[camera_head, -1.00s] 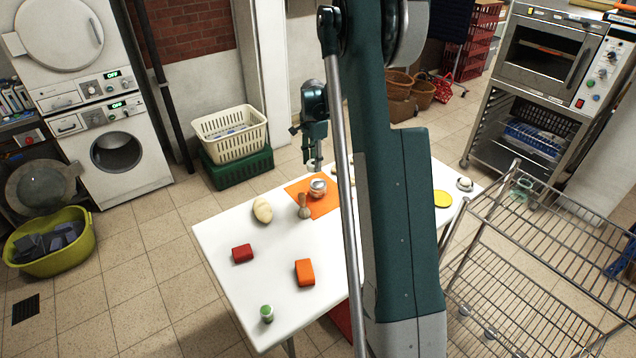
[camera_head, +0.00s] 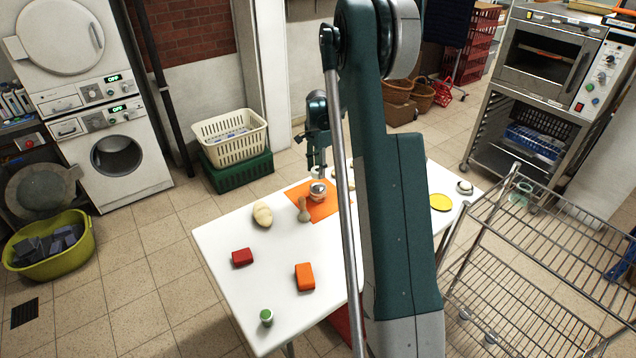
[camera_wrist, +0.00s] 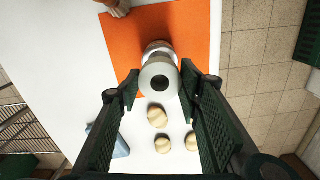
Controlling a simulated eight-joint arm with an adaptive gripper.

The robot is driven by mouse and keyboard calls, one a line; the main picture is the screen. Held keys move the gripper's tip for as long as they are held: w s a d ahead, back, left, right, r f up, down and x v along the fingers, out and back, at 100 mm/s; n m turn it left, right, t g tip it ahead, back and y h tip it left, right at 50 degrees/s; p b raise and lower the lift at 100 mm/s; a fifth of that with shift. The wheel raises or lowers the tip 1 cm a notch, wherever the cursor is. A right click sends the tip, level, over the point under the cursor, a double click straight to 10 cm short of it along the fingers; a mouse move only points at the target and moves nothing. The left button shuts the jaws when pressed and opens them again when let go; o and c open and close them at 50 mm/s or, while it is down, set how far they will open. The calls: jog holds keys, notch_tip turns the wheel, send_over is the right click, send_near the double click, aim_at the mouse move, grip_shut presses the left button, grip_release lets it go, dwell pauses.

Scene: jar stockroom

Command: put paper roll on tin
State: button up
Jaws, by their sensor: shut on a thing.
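The paper roll (camera_wrist: 160,79) is a short white cylinder with a dark round hole, seen end-on in the wrist view. My gripper (camera_wrist: 162,75) is shut on it, one finger at each side. In the head view my gripper (camera_head: 318,170) is low over the far part of the table, and the roll is small and mostly hidden there. A silvery rounded thing, apparently the tin (camera_head: 318,189), stands on an orange mat (camera_head: 328,210). In the wrist view the tin (camera_wrist: 158,47) shows just beyond the roll, which partly covers it. I cannot tell whether they touch.
A wooden brush (camera_head: 304,212) stands close beside the tin. A potato-like thing (camera_head: 262,214), a red block (camera_head: 242,257), an orange block (camera_head: 305,277) and a green-topped jar (camera_head: 266,317) are on the white table (camera_head: 225,235). Several pale round things (camera_wrist: 157,117) lie near the gripper.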

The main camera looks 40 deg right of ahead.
aim_at(318, 187)
jog(key=shift+f, duration=1.25)
jog(key=shift+f+b, duration=0.3)
jog(key=shift+f, duration=1.6)
jog(key=shift+f, duration=0.15)
jog(key=o, duration=0.9)
notch_tip(318, 187, up, 12)
jog(key=shift+r+p, duration=0.2)
jog(key=shift+p, duration=0.45)
